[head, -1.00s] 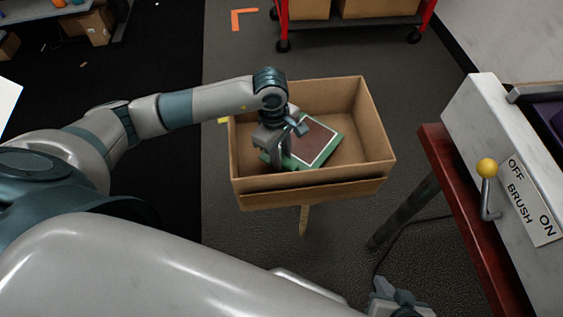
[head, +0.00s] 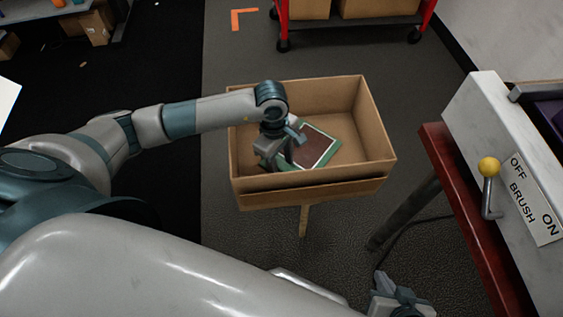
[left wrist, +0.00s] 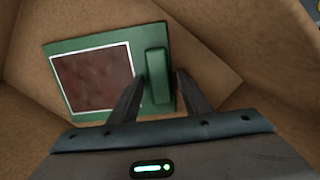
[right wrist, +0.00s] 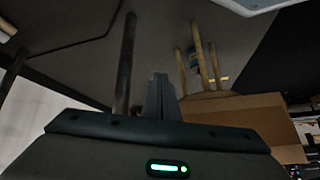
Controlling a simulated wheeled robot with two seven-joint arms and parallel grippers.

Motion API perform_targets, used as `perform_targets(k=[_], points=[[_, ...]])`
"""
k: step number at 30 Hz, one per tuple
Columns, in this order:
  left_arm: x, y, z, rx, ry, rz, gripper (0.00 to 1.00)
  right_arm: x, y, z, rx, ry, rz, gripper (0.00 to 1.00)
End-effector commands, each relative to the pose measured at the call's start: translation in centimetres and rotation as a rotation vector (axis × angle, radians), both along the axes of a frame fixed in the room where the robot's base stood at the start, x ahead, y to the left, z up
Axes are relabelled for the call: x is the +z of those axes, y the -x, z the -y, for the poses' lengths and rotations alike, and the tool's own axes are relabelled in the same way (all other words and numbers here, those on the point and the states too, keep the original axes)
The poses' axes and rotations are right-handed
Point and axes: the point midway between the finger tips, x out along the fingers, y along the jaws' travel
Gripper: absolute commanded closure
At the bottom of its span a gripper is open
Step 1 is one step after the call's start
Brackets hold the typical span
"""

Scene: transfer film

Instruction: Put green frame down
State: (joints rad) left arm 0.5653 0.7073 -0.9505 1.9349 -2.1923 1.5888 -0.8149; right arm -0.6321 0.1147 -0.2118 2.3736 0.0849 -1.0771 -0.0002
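The green frame (head: 316,148), with a dark red-brown panel edged in white, lies in the cardboard box (head: 345,185). In the left wrist view the frame (left wrist: 95,78) looks flat against the box bottom, its raised green handle (left wrist: 157,75) at the right side. My left gripper (head: 277,160) is inside the box at the frame's left end. In the left wrist view my left gripper (left wrist: 155,85) is open, its fingers either side of the handle with gaps showing. My right gripper (head: 398,292) is low at the front right; its fingers (right wrist: 159,80) are together and empty.
A red table (head: 460,210) with a white machine (head: 500,140) and a yellow-knobbed lever (head: 488,168) stands right of the box. A red cart (head: 350,22) is behind the box. Dark floor is open between the box and the cart.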

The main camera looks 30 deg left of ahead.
Motion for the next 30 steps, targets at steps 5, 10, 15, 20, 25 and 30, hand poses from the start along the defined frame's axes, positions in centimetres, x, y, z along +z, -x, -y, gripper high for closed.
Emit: perform_targets(k=[5, 10, 15, 20, 25, 30], points=[[0.0, 0.0, 0.0, 0.0, 0.0, 0.0, 0.57, -0.3, 0.6, 0.0, 0.0, 0.0, -0.012, 1.0], [0.3, 0.0, 0.0, 0.0, 0.0, 0.0, 0.57, -0.1, 0.8, 0.1, 0.0, 0.005, -0.019, 1.0], [1.7, -0.1, -0.2, 0.0, 0.001, 0.003, 0.57, -0.5, 0.7, 0.5, -0.004, 0.017, -0.035, 1.0], [4.1, -0.2, -0.5, 0.0, 0.0, 0.004, 0.57, -0.5, 0.3, 0.8, -0.006, 0.024, -0.037, 1.0], [7.2, -0.3, -0.9, -0.001, 0.0, 0.003, 0.57, -0.3, 0.0, 0.9, -0.009, 0.028, -0.036, 1.0], [9.9, -0.3, -1.2, -0.002, 0.0, 0.003, 0.57, -0.3, 0.3, 1.1, -0.01, 0.032, -0.049, 1.0]])
